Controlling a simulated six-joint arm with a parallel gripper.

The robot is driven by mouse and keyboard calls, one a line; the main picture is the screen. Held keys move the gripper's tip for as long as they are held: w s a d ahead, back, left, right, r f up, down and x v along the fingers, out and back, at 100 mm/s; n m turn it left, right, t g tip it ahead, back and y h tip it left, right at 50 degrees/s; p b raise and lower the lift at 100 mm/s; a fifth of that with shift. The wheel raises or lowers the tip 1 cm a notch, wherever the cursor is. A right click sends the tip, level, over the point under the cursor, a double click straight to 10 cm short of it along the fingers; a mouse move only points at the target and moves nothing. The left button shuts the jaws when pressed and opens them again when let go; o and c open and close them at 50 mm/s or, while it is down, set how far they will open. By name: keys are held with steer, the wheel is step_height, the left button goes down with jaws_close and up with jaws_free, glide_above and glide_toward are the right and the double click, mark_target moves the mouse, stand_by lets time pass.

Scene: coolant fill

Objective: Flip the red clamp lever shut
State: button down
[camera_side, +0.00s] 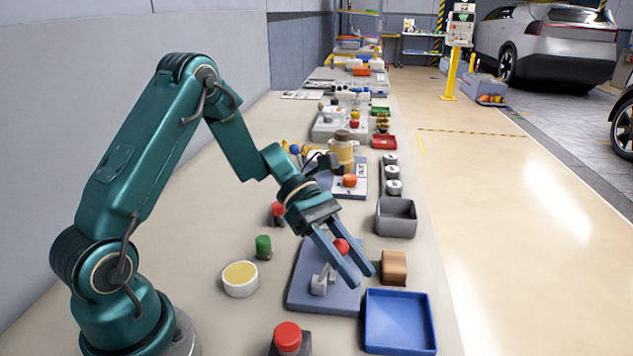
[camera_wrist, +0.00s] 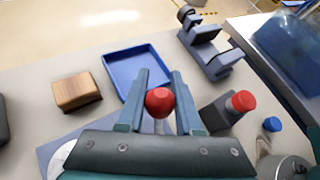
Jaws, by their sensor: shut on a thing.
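The red clamp lever's round knob (camera_side: 341,246) sits between the fingers of my gripper (camera_side: 362,278). The light grey clamp body (camera_side: 322,281) stands below on a blue-grey plate (camera_side: 303,291). The lever's shaft is mostly hidden by the fingers; the knob is raised above the clamp body. The exact lever angle is hard to tell.
A blue tray (camera_side: 400,322) and wooden block (camera_side: 394,267) lie right of the plate. A grey bin (camera_side: 397,218) stands behind. A red button (camera_side: 287,337) is in front. A yellow-filled white bowl (camera_side: 240,278) and green-capped piece (camera_side: 263,244) stand left.

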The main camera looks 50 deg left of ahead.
mark_target(337, 244)
steer(key=shift+w+d+f, duration=0.3)
steer(key=shift+f, duration=0.3)
steer(key=c, duration=0.6)
jaws_free()
steer(key=shift+a+r, duration=0.15)
steer(key=shift+a, duration=0.05)
steer(key=shift+v, duration=2.35)
steer(key=shift+d, duration=0.1)
